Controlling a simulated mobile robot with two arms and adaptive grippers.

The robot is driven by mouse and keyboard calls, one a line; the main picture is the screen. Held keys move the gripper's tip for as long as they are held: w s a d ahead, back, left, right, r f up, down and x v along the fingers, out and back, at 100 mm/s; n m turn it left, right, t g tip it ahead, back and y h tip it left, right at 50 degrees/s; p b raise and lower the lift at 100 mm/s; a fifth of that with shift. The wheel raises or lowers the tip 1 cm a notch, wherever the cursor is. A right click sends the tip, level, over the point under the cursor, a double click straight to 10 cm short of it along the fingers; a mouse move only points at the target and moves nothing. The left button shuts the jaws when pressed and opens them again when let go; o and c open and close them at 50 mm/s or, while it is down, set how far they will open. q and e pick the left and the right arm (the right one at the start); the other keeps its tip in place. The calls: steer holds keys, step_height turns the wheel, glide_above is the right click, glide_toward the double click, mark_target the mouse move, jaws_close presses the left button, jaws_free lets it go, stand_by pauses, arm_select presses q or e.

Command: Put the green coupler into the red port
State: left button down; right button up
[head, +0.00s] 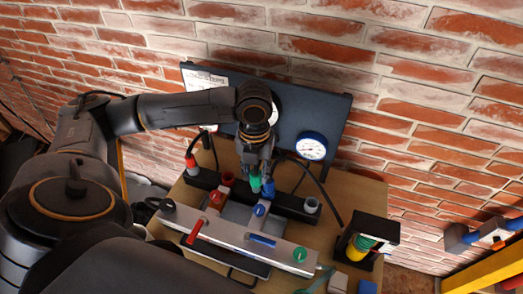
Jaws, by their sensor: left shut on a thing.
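My left gripper (262,166) reaches down from the left over the bench and is shut on the green coupler (255,181), whose lower part shows below the fingers. A blue part (268,188) stands right beside the green coupler; I cannot tell whether they touch. A red port-like part (216,198) is on the silver manifold (228,234), left of and in front of the gripper. Another red cup-shaped part (228,178) sits behind it at the black bar (292,205). Whether the green coupler is clear of the bar is hidden. My right gripper is not in view.
A red-ended coupler (192,160) with a black hose stands at the bar's left end. A dark panel with a gauge (311,147) is behind. A black frame (372,228) stands right.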

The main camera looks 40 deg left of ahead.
arm_select(q)
steer(key=w+a+p, duration=0.1)
steer(key=a+p, duration=0.1)
steer(key=a, duration=0.4)
steer(key=shift+w+a, duration=0.25)
steer(key=shift+a, duration=0.05)
stand_by(0.3)
steer(key=w+a+p, duration=0.1)
steer(key=a+p, duration=0.1)
steer(key=a, duration=0.5)
steer(key=shift+w+a, duration=0.3)
steer(key=shift+w, duration=0.1)
stand_by(0.4)
step_height(320, 180, down, 7)
steer(key=b, duration=0.1)
steer(key=shift+r, duration=0.2)
stand_by(0.6)
steer(key=shift+f+b, duration=0.35)
steer(key=shift+b, duration=0.05)
stand_by(0.3)
steer(key=shift+f, duration=0.35)
